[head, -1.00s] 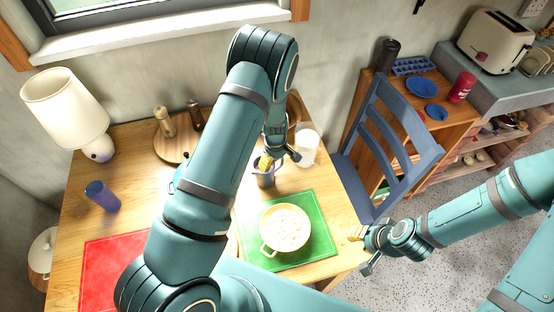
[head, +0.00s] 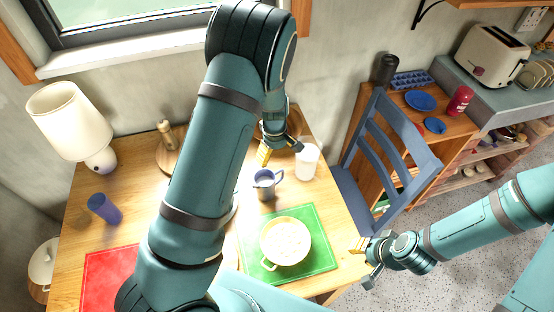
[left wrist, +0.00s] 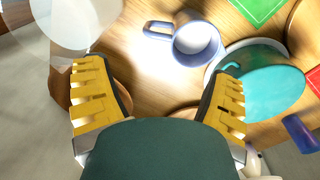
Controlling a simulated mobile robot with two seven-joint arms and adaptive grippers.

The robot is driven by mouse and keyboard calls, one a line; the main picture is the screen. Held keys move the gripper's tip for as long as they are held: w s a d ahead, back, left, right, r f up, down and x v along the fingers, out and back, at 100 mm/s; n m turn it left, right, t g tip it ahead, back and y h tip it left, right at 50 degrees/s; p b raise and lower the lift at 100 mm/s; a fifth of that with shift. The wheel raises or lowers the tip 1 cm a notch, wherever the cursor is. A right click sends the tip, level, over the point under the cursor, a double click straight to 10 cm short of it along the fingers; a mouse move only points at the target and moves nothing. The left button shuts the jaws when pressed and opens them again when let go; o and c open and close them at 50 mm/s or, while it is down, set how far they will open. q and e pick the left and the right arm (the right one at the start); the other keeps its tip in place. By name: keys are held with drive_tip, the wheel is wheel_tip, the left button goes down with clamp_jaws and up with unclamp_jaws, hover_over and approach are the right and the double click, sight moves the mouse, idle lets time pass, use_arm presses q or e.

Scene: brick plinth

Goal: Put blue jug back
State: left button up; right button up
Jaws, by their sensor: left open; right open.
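The blue jug (head: 266,188) stands upright on the wooden table, just behind the green mat. It also shows in the left wrist view (left wrist: 196,42), its handle pointing left. My left gripper (head: 281,151) is open and empty, above and behind the jug and apart from it. In the left wrist view, the jaws (left wrist: 159,84) are spread wide with nothing between the fingers. My right gripper (head: 365,262) is open and empty beside the table's right edge.
A white pitcher (head: 307,161) stands right of the jug, close to my left gripper. A blue cup (head: 104,209), lamp (head: 70,120) and red mat (head: 105,275) are left. A blue chair (head: 365,190) stands right.

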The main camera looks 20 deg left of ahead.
use_arm(q)
drive_tip(key=s+d+f+m+h, duration=0.1)
drive_tip(key=s+d+f+m, duration=0.25)
drive_tip(key=s+f, duration=0.5)
drive_tip(key=s+d+r+m+t+h, duration=0.1)
drive_tip(key=s+d+r+m+h, duration=0.1)
drive_tip(key=s+d+m, duration=0.4)
drive_tip(key=s+d, duration=0.1)
drive_tip(key=s, duration=0.2)
drive_tip(key=shift+s+d+t+h, duration=0.35)
drive_tip(key=shift+d+t+h, duration=0.05)
drive_tip(key=shift+m, duration=0.25)
